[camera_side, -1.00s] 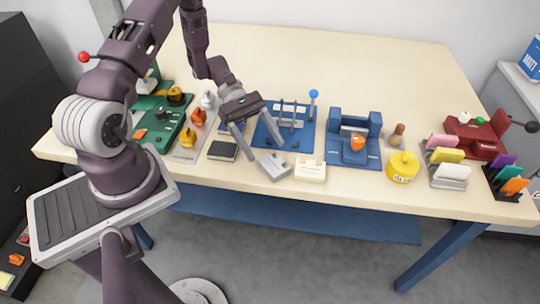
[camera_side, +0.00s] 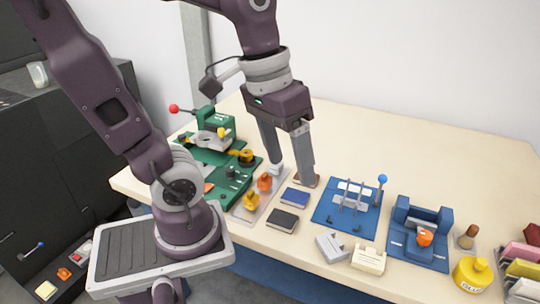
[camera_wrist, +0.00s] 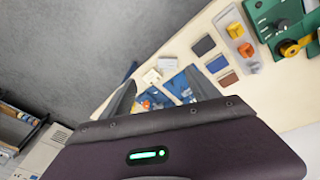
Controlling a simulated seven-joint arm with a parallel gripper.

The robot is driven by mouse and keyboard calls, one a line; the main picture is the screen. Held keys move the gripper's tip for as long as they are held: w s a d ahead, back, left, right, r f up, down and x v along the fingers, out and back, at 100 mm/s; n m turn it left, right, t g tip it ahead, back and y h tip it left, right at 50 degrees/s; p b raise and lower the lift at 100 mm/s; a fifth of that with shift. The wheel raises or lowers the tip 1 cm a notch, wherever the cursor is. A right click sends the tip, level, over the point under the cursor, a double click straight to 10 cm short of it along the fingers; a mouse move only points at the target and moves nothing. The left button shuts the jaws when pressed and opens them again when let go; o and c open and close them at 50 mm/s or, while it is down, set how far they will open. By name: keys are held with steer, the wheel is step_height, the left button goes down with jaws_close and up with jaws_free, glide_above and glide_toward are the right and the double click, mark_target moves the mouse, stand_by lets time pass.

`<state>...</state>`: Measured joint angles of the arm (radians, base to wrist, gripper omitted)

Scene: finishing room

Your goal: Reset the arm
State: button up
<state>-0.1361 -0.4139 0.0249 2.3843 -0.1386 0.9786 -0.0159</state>
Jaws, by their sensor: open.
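My gripper (camera_side: 291,172) points down in the side view, with its two grey fingers apart and nothing between them. It is over the left part of the table, and its fingertips overlap the white stamp and the brown pad (camera_side: 313,183) in the picture. I cannot tell its exact height there. In the wrist view my gripper (camera_wrist: 162,92) also shows two spread fingers, with blue fixtures visible between and beyond them. My arm rises high and bends down to the gripper.
A stamp tray (camera_side: 247,215), black pad (camera_side: 283,220) and blue pad (camera_side: 295,197) lie near the gripper. A green station (camera_side: 215,150) stands left. A blue peg board (camera_side: 335,215), blue fixture (camera_side: 440,218) and yellow glue pot (camera_side: 472,273) stand right. The table's back (camera_side: 400,150) is clear.

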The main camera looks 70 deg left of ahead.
steer(key=s+m+t, duration=0.1)
steer(key=s+r+m+t+y, duration=0.1)
steer(key=s+t, duration=0.1)
steer(key=shift+s+r+m, duration=0.15)
steer(key=shift+s+m, duration=0.15)
steer(key=shift+m, duration=0.1)
